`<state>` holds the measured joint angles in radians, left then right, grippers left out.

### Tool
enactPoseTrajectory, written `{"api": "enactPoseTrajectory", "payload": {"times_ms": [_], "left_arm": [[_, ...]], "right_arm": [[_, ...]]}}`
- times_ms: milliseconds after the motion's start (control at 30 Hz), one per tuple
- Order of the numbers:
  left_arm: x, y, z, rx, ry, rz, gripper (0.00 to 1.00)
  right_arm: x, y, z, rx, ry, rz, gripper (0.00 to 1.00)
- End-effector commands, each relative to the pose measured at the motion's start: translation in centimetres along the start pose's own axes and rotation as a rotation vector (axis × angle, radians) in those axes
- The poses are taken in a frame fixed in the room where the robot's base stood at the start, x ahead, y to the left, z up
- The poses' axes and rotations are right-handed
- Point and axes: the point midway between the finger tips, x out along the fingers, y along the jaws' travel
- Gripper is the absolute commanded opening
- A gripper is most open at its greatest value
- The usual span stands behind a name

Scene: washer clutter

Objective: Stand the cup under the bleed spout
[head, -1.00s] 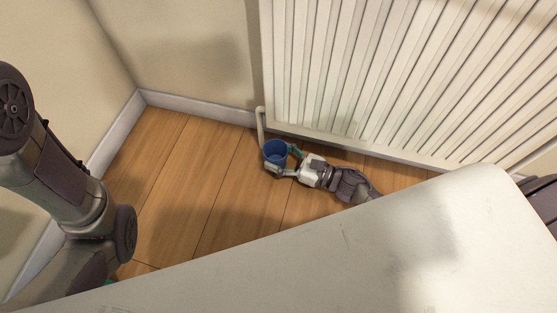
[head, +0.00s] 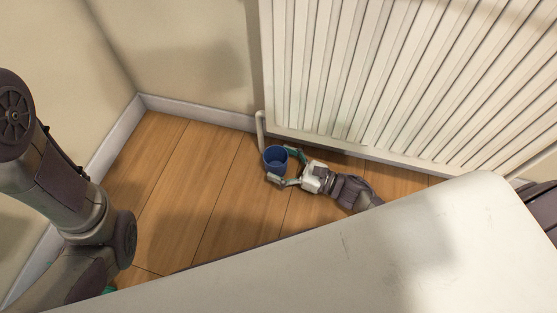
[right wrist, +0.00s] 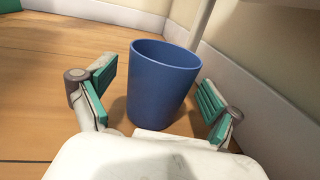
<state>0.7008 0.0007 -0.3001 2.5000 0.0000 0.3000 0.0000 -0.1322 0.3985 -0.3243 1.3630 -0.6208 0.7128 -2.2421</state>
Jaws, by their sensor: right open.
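The blue cup (head: 275,160) stands upright on the wooden floor by the radiator's lower left corner. A thin pale pipe (head: 261,125) bends down just behind it and seems to be the bleed spout; its lower end is hidden by the cup. In the right wrist view the cup (right wrist: 160,85) shows its open rim, with the pipe (right wrist: 201,25) behind it. My right gripper (head: 283,166) is open, one finger on each side of the cup, with gaps visible. My left gripper shows only as a teal sliver (head: 108,290) behind the white surface.
The ribbed white radiator (head: 370,80) fills the wall at the upper right. A skirting board (head: 200,108) runs behind the cup. A white surface (head: 330,255) covers the lower foreground. The floor left of the cup (head: 185,180) is clear.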

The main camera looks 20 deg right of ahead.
Motion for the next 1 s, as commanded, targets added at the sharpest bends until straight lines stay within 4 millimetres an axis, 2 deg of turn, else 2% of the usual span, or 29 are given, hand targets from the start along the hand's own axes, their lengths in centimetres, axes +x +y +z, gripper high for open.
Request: {"api": "enactPoseTrajectory", "payload": {"times_ms": [300,500,700,1000], "left_arm": [[2.8,-0.6,1.0,0.000,0.000,0.000,0.40],[3.7,-0.8,1.3,0.000,0.000,0.000,0.40],[4.0,-0.8,1.4,0.000,0.000,0.000,0.40],[3.9,-0.8,1.4,0.000,0.000,0.000,0.40]], "right_arm": [[-6.6,0.1,0.3,0.003,0.006,-0.002,0.91],[-10.0,0.0,0.2,0.002,0.004,-0.001,0.91],[-11.4,0.0,0.0,0.001,0.002,-0.001,0.91],[-11.4,0.0,0.0,0.000,0.001,0.000,0.91]]}}
